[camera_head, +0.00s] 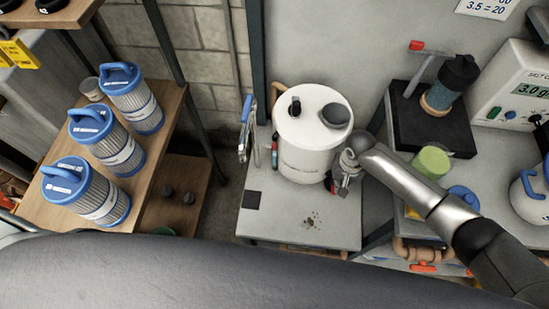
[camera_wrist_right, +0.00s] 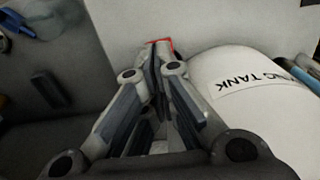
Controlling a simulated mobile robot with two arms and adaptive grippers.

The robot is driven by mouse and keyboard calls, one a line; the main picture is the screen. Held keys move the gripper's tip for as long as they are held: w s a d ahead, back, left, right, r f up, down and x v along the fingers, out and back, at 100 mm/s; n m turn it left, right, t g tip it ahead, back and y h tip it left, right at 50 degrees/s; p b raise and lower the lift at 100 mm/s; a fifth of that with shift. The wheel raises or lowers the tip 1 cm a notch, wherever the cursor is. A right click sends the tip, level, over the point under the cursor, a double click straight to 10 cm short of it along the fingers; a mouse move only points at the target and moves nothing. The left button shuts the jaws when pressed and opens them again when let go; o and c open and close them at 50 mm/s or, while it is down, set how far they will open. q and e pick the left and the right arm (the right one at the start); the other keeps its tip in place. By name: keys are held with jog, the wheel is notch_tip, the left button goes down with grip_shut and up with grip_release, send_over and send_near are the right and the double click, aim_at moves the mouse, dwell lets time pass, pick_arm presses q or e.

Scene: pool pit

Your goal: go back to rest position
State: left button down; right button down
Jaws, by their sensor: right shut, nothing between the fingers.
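My right gripper (camera_head: 341,188) is at the right side of a white tank (camera_head: 304,152) on a grey bench, close beside the tank's lower wall. In the right wrist view my right gripper (camera_wrist_right: 159,52) has its fingers together and holds nothing. The white tank (camera_wrist_right: 245,70), with lettering ending in "TANK", curves along the right of that view. A small red-edged thing shows just behind the fingertips there; I cannot tell what it is. My right arm reaches in from the lower right. My left gripper is not in view.
Several blue-capped filter cartridges (camera_head: 115,147) stand on a wooden shelf at left. A grey bench (camera_head: 270,222) with a dark square patch has free room in front of the tank. At right are a black stand (camera_head: 428,120), a green-topped jar (camera_head: 431,161) and a white meter (camera_head: 515,85).

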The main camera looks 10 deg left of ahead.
jog(key=shift+r+p, duration=0.7)
jog(key=shift+r, duration=0.2)
jog(key=shift+f, duration=0.1)
